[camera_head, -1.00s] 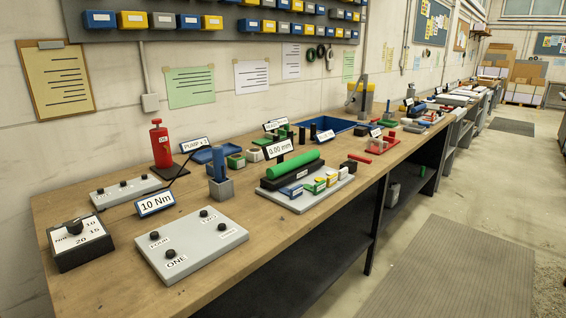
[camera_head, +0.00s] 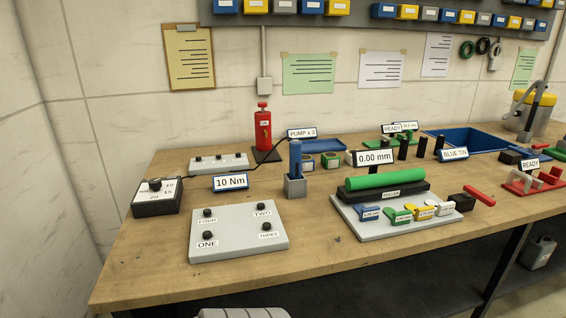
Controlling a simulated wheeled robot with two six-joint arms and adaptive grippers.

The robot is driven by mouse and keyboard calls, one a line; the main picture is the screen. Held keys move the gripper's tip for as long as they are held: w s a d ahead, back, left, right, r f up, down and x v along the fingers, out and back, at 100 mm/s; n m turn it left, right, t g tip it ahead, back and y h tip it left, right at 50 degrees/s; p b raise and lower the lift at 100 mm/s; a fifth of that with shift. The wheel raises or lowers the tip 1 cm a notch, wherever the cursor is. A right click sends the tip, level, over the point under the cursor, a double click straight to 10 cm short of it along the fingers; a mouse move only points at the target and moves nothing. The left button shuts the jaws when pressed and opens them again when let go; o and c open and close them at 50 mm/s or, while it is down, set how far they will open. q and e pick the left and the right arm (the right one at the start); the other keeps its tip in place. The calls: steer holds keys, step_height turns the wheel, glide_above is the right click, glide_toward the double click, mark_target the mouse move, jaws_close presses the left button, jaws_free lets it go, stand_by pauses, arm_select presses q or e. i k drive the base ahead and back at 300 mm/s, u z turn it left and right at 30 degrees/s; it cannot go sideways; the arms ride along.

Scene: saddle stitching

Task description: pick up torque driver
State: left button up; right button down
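The torque driver (camera_head: 296,158) appears to be the blue upright tool standing in a small grey block (camera_head: 296,187) on the wooden bench. A sign reading 10 Nm (camera_head: 230,183) stands to its left. A black dial box (camera_head: 158,198) marked with Nm values sits near the bench's left end. Neither of my grippers shows in the head view. A pale rounded piece at the bottom edge may be part of my own body.
A grey plate with several black knobs (camera_head: 238,238) lies in front of the driver. A red pump (camera_head: 263,130) stands behind it. To the right is a grey plate holding a green roller (camera_head: 386,177) and coloured tabs. The wooden bench (camera_head: 150,262) is bare at its front left.

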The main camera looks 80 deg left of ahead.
mark_target(295, 146)
steer(key=u, duration=0.75)
steer(key=i, duration=0.65)
steer(key=u, duration=0.8)
